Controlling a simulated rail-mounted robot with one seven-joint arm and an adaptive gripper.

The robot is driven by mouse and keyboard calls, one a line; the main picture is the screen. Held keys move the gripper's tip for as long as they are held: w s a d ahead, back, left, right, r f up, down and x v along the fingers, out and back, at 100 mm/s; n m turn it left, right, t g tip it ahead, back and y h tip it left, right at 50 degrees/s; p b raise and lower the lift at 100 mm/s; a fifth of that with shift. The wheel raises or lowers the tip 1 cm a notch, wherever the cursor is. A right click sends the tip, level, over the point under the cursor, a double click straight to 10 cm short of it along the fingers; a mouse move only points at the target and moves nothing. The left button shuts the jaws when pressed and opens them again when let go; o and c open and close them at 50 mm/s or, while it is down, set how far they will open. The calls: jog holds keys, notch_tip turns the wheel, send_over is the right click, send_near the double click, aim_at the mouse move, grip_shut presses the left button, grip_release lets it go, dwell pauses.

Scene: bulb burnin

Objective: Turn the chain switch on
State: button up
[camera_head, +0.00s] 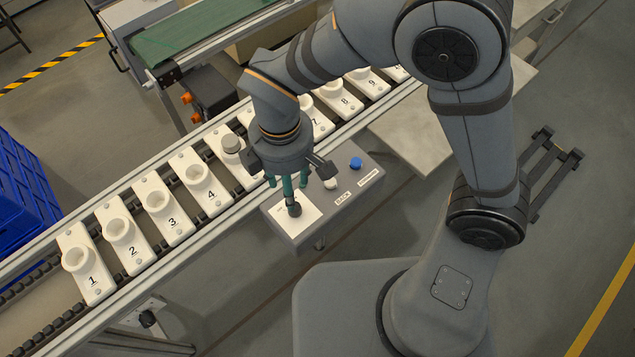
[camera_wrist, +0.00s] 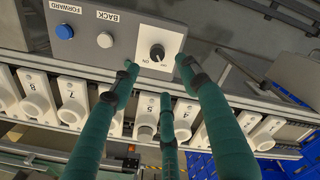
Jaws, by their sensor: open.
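The chain switch is a dark rotary knob (camera_head: 294,209) on a white plate (camera_head: 311,214) at the left end of a grey control box (camera_head: 304,238). In the wrist view the knob (camera_wrist: 156,52) shows near the top middle, with small ON lettering below it; its exact pointer direction is too small to tell. My gripper (camera_head: 287,187), with three green fingers, is open and empty just above the plate. In the wrist view my gripper (camera_wrist: 158,68) has two fingertips on either side of the knob and the third below it. I see no clear contact with the knob.
The box also carries a white button (camera_head: 330,183) marked BACK and a blue button (camera_head: 356,163) marked FORWARD. Behind it runs a chain conveyor (camera_head: 168,256) with numbered white holders (camera_head: 122,232). A grey-topped piece (camera_head: 231,143) sits on one holder. A blue crate (camera_head: 22,195) stands at left.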

jog(key=f, duration=1)
jog(key=shift+w+d+f, duration=0.15)
jog(key=shift+d+f, duration=0.05)
jog(key=shift+d, duration=0.05)
jog(key=shift+c, duration=0.6)
grip_shut()
